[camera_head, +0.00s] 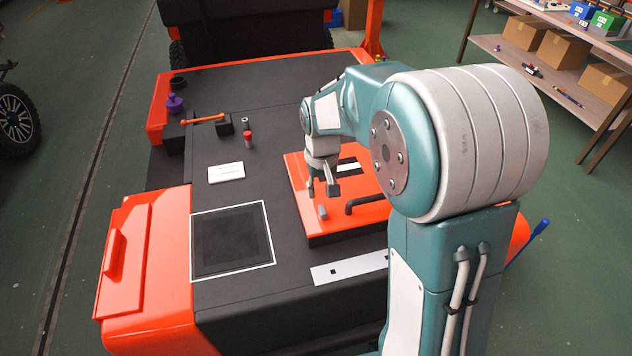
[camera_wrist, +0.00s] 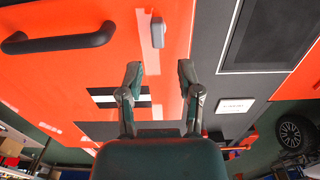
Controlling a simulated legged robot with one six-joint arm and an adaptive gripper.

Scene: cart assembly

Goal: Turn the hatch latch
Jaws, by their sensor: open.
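The hatch is an orange raised panel (camera_head: 305,205) on the dark cart top, and it also fills the left of the wrist view (camera_wrist: 70,75). The hatch latch is a small grey tab (camera_head: 322,212) near the panel's front left edge. In the wrist view the latch (camera_wrist: 157,32) lies beyond my fingertips, lengthwise up the picture. My gripper (camera_head: 322,190) is open and empty above the hatch, close to the latch. In the wrist view my gripper (camera_wrist: 160,72) has its two fingers apart, with the latch roughly in line with the gap. I cannot tell its height above the panel.
A black bar handle (camera_head: 368,201) stands on the hatch right of the latch. A white-framed dark square (camera_head: 232,240) and a white card (camera_head: 226,173) lie to the left.

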